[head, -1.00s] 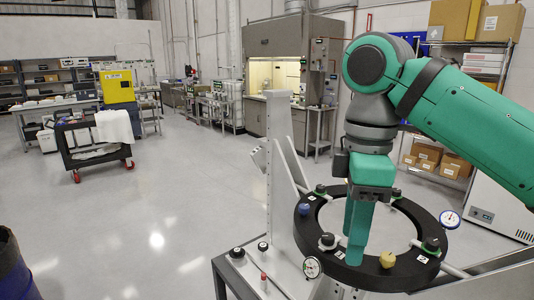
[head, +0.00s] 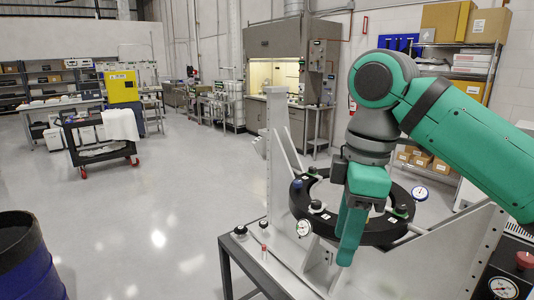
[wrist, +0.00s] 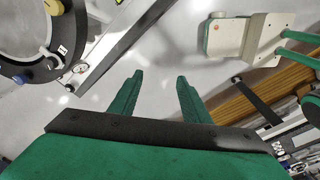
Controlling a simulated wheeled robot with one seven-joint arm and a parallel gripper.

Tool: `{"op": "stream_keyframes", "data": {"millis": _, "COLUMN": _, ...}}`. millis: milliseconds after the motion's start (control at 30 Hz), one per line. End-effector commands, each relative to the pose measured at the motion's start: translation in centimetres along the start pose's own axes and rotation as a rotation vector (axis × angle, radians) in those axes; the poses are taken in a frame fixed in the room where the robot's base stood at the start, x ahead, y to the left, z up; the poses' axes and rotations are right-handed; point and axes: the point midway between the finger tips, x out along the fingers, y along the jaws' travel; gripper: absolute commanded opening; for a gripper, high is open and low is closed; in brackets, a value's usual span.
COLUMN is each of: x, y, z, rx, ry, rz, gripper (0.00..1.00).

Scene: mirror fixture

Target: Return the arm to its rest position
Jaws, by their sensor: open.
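My gripper (head: 347,255) hangs from my green arm in the middle right of the head view, with its fingers pointing down. It overlaps the near side of the black mirror ring (head: 301,205) in that view. In the wrist view the two green fingers (wrist: 160,78) stand apart with nothing between them, so my gripper is open and empty. Part of the ring (wrist: 22,69) shows at the top left of the wrist view, to one side of the fingers and apart from them.
The grey fixture frame (head: 275,150) with an upright post stands by the ring. Dial gauges (head: 304,228) sit at the ring's edge. A dark blue drum (head: 35,270) is at the lower left. A black cart (head: 97,150) stands farther back. The floor between is clear.

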Motion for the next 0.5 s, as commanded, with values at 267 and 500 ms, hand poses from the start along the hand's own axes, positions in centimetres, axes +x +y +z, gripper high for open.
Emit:
{"op": "stream_keyframes", "data": {"millis": 267, "x": 2.6, "y": 2.0, "z": -2.5, "rx": -0.015, "ry": 0.131, "rz": 0.049, "gripper": 0.43}}
{"op": "stream_keyframes", "data": {"millis": 500, "x": 6.1, "y": 4.7, "z": -6.7, "rx": -0.019, "ry": 0.338, "rz": 0.115, "gripper": 0.43}}
